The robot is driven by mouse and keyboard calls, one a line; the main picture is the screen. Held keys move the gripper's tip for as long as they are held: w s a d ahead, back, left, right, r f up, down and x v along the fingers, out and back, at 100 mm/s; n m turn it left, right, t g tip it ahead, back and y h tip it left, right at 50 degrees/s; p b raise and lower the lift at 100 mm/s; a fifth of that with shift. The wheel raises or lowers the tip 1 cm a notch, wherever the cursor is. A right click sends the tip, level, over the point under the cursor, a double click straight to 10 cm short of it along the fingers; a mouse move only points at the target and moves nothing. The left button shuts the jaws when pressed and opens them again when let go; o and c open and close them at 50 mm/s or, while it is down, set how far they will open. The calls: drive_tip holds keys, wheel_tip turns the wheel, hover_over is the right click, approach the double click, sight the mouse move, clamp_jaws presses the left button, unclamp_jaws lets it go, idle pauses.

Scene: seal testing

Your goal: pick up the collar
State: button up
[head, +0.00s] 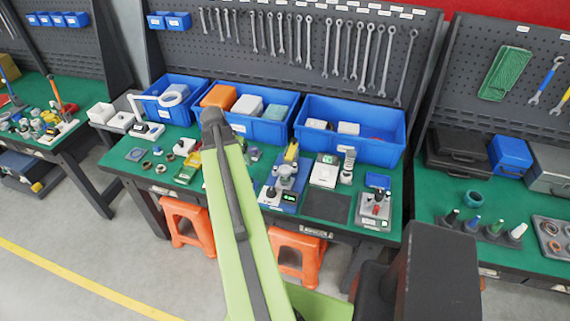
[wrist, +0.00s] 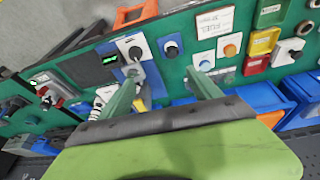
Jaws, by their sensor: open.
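Several small rings lie at the left of the middle green bench in the head view, among them a brass-coloured ring (head: 146,165) and a darker ring (head: 160,169). A teal ring-shaped piece (head: 473,199) stands on the right bench. I cannot tell which of these is the collar. In the wrist view, a dark ring (wrist: 305,28) shows near the right edge. My gripper (wrist: 160,80) is open and empty, its two green fingers apart above the middle bench. In the head view my green arm hides its fingers.
Blue bins (head: 350,128) line the back of the middle bench, below a pegboard of wrenches. Testing devices, including a blue-based stand (head: 283,185), crowd the bench. A dark mat (head: 326,206) is clear. Orange stools (head: 187,222) stand below.

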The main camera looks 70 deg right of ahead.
sight(285, 169)
drive_tip(key=s+d+r+m+g, duration=0.15)
drive_tip(key=s+d+m, duration=0.25)
drive_tip(key=s+d, duration=0.55)
drive_tip(key=shift+t+h, duration=0.3)
drive_tip(key=shift+t, duration=0.05)
drive_tip(key=b+x, duration=0.5)
drive_tip(key=a+b+x, duration=0.1)
drive_tip(key=b+x, duration=0.4)
drive_tip(key=x, duration=0.1)
drive_tip(key=s+a+b+x, duration=0.1)
drive_tip(key=b+x, duration=0.4)
drive_tip(key=shift+s+d+f+b, duration=0.15)
drive_tip(key=shift+f+b, duration=0.2)
drive_tip(key=shift+f, duration=0.2)
drive_tip(key=shift+r, duration=0.15)
drive_tip(key=c, duration=1.4)
drive_tip(key=shift+r+p, duration=0.15)
drive_tip(key=shift+p, duration=0.2)
